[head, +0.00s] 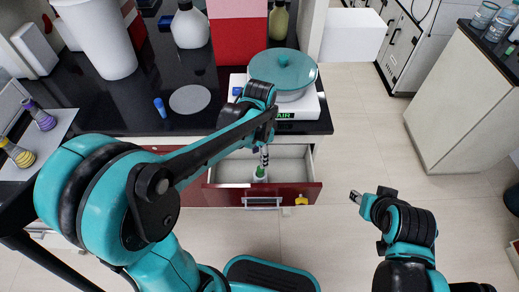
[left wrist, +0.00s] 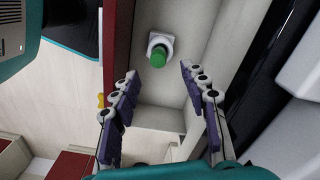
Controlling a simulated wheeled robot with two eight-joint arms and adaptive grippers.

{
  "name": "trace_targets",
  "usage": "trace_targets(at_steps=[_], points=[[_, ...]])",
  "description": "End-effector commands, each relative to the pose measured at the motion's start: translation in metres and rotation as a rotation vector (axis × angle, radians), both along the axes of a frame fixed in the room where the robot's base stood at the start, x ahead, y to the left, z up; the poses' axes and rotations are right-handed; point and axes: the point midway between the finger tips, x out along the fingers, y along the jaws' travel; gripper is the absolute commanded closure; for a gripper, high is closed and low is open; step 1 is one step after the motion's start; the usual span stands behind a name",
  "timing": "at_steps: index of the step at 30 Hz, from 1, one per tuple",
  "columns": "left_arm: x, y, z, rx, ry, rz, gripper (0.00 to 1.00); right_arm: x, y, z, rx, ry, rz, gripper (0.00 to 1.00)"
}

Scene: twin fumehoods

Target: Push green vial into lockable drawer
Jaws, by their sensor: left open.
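The drawer (head: 220,165) with a red front stands open below the black counter in the head view. The green vial (head: 260,172) is inside it, near the front wall. In the left wrist view the vial (left wrist: 158,55) shows a green cap and a whitish body or base, near the drawer's wall. My left gripper (head: 264,154) points down over the drawer, close to the vial. In the left wrist view its fingers (left wrist: 159,74) are spread, with nothing between them. My right gripper (head: 357,197) is empty-looking, right of the drawer; its jaw opening is unclear.
A yellow lock piece (head: 301,200) sits on the drawer front beside the metal handle (head: 262,202). A teal-lidded pot (head: 283,70) stands on a white device at the counter edge above. A blue-capped item (head: 160,107) lies left.

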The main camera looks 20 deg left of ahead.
Motion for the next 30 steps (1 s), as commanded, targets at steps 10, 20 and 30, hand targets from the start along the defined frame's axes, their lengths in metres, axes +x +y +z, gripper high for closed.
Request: trace_targets(at_steps=[10, 20, 30], points=[[0.000, 0.000, 0.026, 0.000, 0.000, 0.000, 0.55, 0.000, 0.000, 0.000, 0.000, 0.000, 0.000, 0.60], [0.000, 0.000, 0.026, 0.000, 0.000, 0.000, 0.55, 0.000, 0.000, 0.000, 0.000, 0.000, 0.000, 0.60], [-0.015, 0.008, 0.039, -0.011, -0.075, 0.106, 0.55, 0.000, 0.000, 0.000, 0.000, 0.000, 0.000, 0.60]])
